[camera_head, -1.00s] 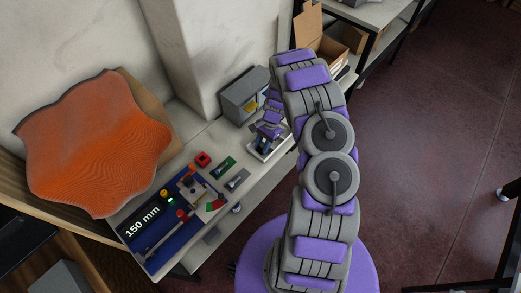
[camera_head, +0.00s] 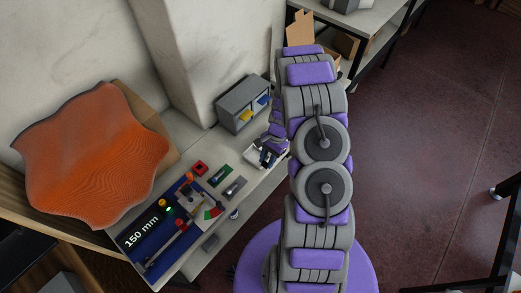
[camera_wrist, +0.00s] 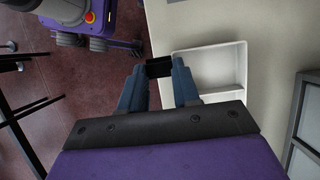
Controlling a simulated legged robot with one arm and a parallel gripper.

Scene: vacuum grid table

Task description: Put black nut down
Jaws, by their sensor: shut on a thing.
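My gripper (camera_wrist: 158,68) shows in the wrist view with its two blue fingers closed on the black nut (camera_wrist: 159,67), which sits between the fingertips. A white tray (camera_wrist: 216,70) lies on the pale table just right of the nut in the wrist view and looks empty. The nut appears beside the tray's left wall, near the table edge; its height cannot be told. In the head view my gripper (camera_head: 268,155) is small at the table's front edge, and the nut cannot be made out there.
A grey bin unit (camera_head: 241,105) stands behind the gripper. A blue board (camera_head: 150,240) marked 150 mm, a red block (camera_head: 200,168) and small green and grey pieces lie on the left. An orange wavy panel (camera_head: 90,155) leans at the wall. Dark red floor lies beyond the edge.

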